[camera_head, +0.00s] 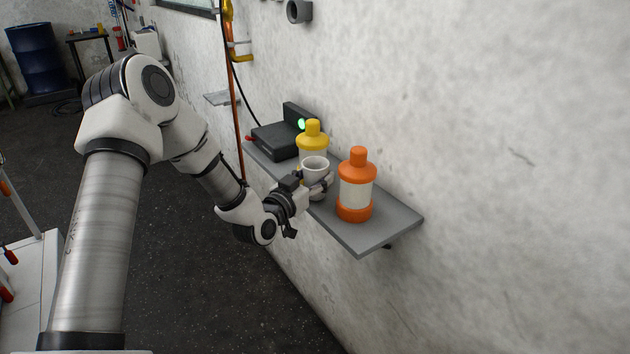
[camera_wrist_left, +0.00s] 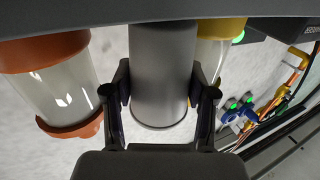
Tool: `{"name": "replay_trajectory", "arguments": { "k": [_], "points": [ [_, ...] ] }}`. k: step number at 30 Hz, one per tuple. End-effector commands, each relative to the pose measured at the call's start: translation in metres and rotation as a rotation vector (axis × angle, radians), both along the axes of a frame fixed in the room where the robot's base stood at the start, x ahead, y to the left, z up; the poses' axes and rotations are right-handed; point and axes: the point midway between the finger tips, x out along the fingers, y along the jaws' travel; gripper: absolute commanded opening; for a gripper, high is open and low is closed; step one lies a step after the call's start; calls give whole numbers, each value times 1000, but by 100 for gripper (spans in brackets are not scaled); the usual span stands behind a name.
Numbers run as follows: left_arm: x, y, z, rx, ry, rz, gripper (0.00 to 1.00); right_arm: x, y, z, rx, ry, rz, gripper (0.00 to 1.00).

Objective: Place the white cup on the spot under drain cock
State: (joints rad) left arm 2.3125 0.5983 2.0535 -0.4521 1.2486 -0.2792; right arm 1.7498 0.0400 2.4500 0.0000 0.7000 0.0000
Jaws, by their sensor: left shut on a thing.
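The white cup (camera_head: 315,164) is upright at the grey wall shelf, between a yellow-capped bottle and an orange-capped bottle. My left gripper (camera_head: 319,184) is shut on the cup's side. In the left wrist view the cup (camera_wrist_left: 163,75) looks grey in shadow, with one finger of the left gripper (camera_wrist_left: 160,98) on each side of it. I cannot tell whether the cup's base touches the shelf. A copper pipe with yellow fittings (camera_head: 241,50) runs down the wall at the back; I cannot clearly make out the drain cock. My right gripper is not in view.
The orange-capped bottle (camera_head: 356,186) stands close right of the cup and the yellow-capped bottle (camera_head: 312,134) close behind it. A black device (camera_head: 275,139) with a green light sits at the shelf's far end. A small ledge (camera_head: 220,98) is by the pipe. The shelf's near end (camera_head: 385,228) is bare.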

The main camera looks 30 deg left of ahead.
Motion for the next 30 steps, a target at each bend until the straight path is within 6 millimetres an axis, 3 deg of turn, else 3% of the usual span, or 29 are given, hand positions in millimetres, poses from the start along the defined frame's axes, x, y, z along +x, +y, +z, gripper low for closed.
{"name": "replay_trajectory", "arguments": {
  "k": [5,20,21,25,30],
  "points": [
    [0,0,29,-1,-6,-1,33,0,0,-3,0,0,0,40],
    [-97,-57,35,0,1,-4,33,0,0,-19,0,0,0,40],
    [-100,-59,46,4,6,-2,33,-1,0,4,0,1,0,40],
    [-119,-69,50,2,9,-3,33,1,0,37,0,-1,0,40],
    [-125,-73,50,9,7,4,33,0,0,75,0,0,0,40]
  ]
}}
